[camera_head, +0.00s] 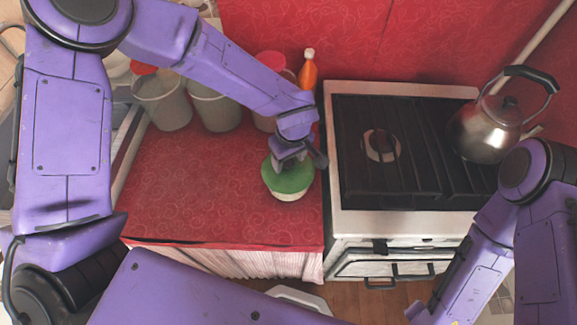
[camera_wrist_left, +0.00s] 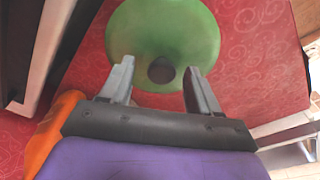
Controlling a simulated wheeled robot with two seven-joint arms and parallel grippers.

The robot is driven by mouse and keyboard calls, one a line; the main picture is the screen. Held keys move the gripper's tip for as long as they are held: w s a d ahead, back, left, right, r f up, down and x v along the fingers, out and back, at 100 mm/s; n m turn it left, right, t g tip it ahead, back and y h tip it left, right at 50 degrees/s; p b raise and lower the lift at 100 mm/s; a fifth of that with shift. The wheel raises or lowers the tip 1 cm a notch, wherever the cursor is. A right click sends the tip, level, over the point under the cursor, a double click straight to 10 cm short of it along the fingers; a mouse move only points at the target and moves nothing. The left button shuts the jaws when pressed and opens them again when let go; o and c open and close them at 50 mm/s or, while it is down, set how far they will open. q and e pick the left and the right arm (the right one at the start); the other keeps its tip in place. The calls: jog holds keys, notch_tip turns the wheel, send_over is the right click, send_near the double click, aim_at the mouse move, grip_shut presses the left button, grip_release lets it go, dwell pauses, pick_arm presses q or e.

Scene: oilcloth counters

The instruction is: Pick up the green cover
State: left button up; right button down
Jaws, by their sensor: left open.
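The green cover (camera_head: 288,180) is a round lid with a dark knob, sitting on a pale container (camera_head: 290,196) on the red counter. My left gripper (camera_head: 289,158) is above the cover. In the left wrist view its two fingers (camera_wrist_left: 156,82) are open, one on each side of the knob, with a gap to it on both sides. My right arm comes in at the lower right; its gripper fingers do not show clearly.
A stove (camera_head: 400,150) with a steel kettle (camera_head: 490,128) stands to the right of the counter. Several canisters line the back, including one with a red lid (camera_head: 160,100), and an orange bottle (camera_head: 308,70). The red counter (camera_head: 190,190) is clear left of the cover.

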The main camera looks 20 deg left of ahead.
pick_arm(q)
jog(key=shift+s, duration=0.15)
jog(key=shift+c, duration=0.9)
grip_shut()
